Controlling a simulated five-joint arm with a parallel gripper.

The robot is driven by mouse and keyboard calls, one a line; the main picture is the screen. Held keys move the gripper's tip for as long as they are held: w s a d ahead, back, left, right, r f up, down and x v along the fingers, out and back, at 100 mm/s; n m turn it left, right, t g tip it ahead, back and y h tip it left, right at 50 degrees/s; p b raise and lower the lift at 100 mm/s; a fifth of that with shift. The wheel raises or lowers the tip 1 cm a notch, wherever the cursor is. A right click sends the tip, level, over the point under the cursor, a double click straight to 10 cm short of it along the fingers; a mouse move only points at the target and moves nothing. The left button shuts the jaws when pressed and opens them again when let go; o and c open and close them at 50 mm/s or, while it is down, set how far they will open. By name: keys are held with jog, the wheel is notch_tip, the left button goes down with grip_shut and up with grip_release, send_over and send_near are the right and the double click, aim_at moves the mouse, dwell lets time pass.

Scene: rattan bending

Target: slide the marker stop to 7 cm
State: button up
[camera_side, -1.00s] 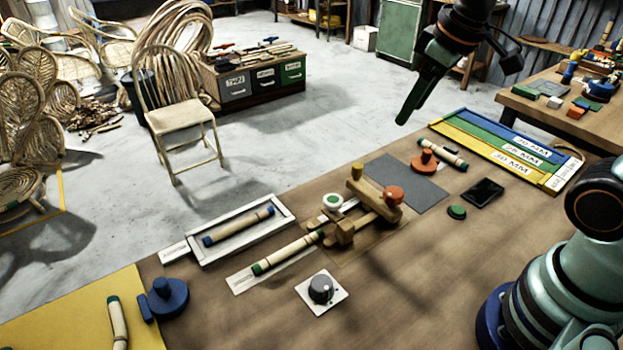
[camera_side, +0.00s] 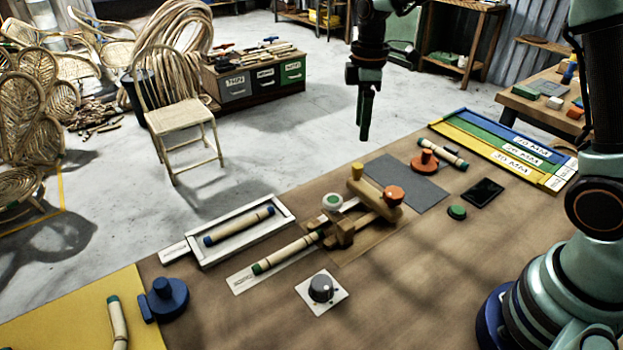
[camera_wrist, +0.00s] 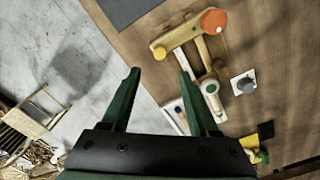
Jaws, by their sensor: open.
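My gripper (camera_side: 366,115) hangs above the work table's far edge, fingers pointing down, clear of everything. The wrist view shows my gripper (camera_wrist: 159,75) open and empty, its two green fingers apart. A wooden bending jig (camera_side: 378,207) stands mid-table with an orange knob (camera_side: 393,195); the jig (camera_wrist: 180,36) also shows in the wrist view. A white knob with a green centre (camera_side: 332,202) sits at its left; I cannot tell for sure that this is the marker stop. A green-ended rattan rod (camera_side: 288,253) lies along a white scale strip (camera_side: 243,282), whose markings are too small to read.
A white tray (camera_side: 197,253) holds a blue-ended rod. A dial (camera_side: 320,288) on a white plate is in front. A green button (camera_side: 457,212), a dark flat device (camera_side: 484,192) and an orange knobbed piece (camera_side: 425,162) are right of the jig. A blue round piece (camera_side: 168,298) is at left.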

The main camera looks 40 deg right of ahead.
aim_at(357, 166)
notch_tip(357, 166, down, 10)
jog(key=shift+f, duration=0.15)
dwell(0.3)
grip_shut()
jog(key=shift+a, duration=0.1)
dwell(1.3)
